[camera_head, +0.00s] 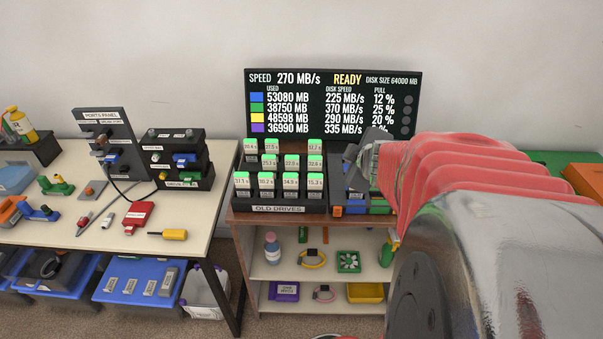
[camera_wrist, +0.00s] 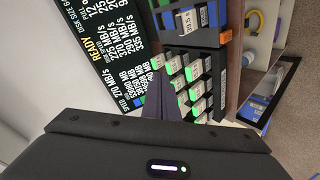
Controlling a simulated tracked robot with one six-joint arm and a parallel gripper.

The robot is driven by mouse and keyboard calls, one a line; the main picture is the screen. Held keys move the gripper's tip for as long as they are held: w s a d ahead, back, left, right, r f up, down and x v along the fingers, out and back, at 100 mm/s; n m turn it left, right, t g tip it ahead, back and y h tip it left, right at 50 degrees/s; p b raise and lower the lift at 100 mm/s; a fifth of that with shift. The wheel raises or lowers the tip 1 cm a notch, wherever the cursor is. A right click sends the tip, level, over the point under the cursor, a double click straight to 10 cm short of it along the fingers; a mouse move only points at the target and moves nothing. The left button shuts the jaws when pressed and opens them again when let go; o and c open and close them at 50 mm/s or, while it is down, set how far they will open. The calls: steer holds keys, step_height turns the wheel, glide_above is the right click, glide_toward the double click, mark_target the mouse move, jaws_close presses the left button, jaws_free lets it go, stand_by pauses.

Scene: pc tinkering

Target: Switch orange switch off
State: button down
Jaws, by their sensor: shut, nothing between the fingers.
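A small orange block, which looks like the orange switch (camera_head: 337,210), sits at the lower left front corner of the dark drive dock on the wooden shelf unit. It also shows in the wrist view (camera_wrist: 226,38), near the top. Whether it is on or off is too small to tell. My gripper (camera_head: 362,155) is above the dock, in front of the screen, and hides part of the dock. In the wrist view my dark fingers (camera_wrist: 162,100) are together with nothing between them. They are apart from the orange switch.
A rack of old drives (camera_head: 280,195) with green-topped labels stands directly left of the dock. A black screen (camera_head: 300,105) reading READY stands behind. The left table (camera_head: 60,225) holds a ports panel and tools. Lower shelves (camera_head: 280,265) hold small parts.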

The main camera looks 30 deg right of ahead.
steer(key=s+a+r+m+h, duration=0.1)
steer(key=a+r+m+h, duration=0.2)
steer(key=a+r+m, duration=0.25)
steer(key=s+a+f+m+g+y, duration=0.1)
steer(key=s+a, duration=0.4)
steer(key=a, duration=0.6)
steer(key=s+a+f+g+y, duration=0.2)
steer(key=s+a+y, duration=0.4)
steer(key=a, duration=0.6)
steer(key=shift+s+f+m+g, duration=0.2)
steer(key=shift+m+g, duration=0.15)
steer(key=shift+g, duration=0.25)
